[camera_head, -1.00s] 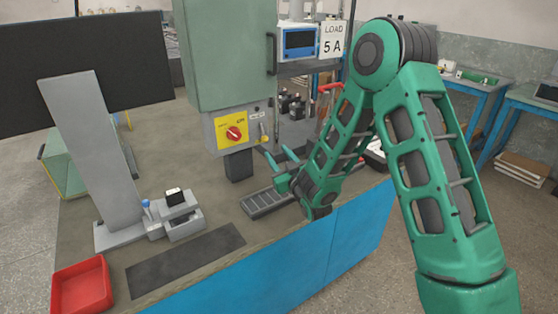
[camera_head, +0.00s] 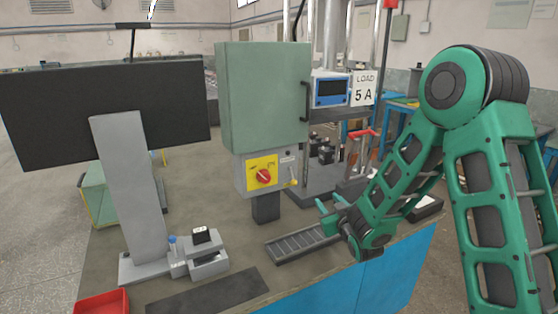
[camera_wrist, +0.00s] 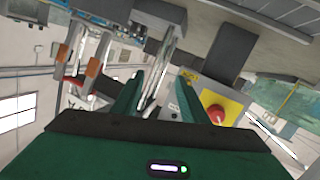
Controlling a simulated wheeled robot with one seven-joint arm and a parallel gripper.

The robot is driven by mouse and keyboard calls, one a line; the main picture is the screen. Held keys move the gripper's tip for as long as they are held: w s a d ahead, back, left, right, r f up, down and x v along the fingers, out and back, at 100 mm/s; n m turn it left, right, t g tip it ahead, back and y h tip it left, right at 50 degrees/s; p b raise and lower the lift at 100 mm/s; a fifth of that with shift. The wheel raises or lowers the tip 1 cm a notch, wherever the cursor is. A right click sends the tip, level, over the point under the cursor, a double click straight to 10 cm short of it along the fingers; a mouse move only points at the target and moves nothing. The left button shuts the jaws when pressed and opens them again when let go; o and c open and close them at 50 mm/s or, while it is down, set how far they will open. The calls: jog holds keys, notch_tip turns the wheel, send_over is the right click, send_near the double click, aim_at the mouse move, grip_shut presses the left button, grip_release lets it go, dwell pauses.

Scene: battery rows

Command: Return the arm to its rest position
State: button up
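My green arm reaches in from the right over the bench, bent at the elbow. My gripper (camera_head: 328,206) is above and beside the right end of a grey slotted rack (camera_head: 290,246) and below the green cabinet. In the wrist view my gripper's two green fingers (camera_wrist: 153,74) stand apart with a gap and nothing held between them. Behind them in that view are the yellow switch plate with its red knob (camera_wrist: 217,114) and some steel posts. The exact clearance between my gripper and the rack cannot be told.
The green cabinet (camera_head: 265,98) with its switch box stands behind my gripper. A blue-framed meter (camera_head: 331,89) and "LOAD 5 A" sign (camera_head: 364,88) are at its right. A small fixture (camera_head: 208,264) with a black block, a monitor (camera_head: 60,115) and a red tray (camera_head: 103,303) are left.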

jog(key=s+d+r+m+g+h, duration=0.1)
jog(key=s+d+m+g+h, duration=0.25)
jog(key=s+d, duration=0.6)
jog(key=s+d+r+m+g+h, duration=0.2)
jog(key=s+d+g, duration=0.4)
jog(key=d, duration=0.7)
jog(key=s+r+m+g+y, duration=0.1)
jog(key=s+m+g, duration=0.1)
jog(key=s, duration=1.4)
jog(key=s+r+m+g+y, duration=0.1)
jog(key=s+m+g+y, duration=0.1)
jog(key=s, duration=1.4)
jog(key=shift+s+a+r+m+g, duration=0.2)
jog(key=shift+a+r+m+g, duration=0.35)
jog(key=shift+g, duration=0.7)
jog(key=shift+d+f+y, duration=0.15)
jog(key=shift+f+y, duration=0.05)
jog(key=shift+y, duration=0.05)
jog(key=shift+w+f, duration=0.25)
jog(key=shift+w, duration=0.4)
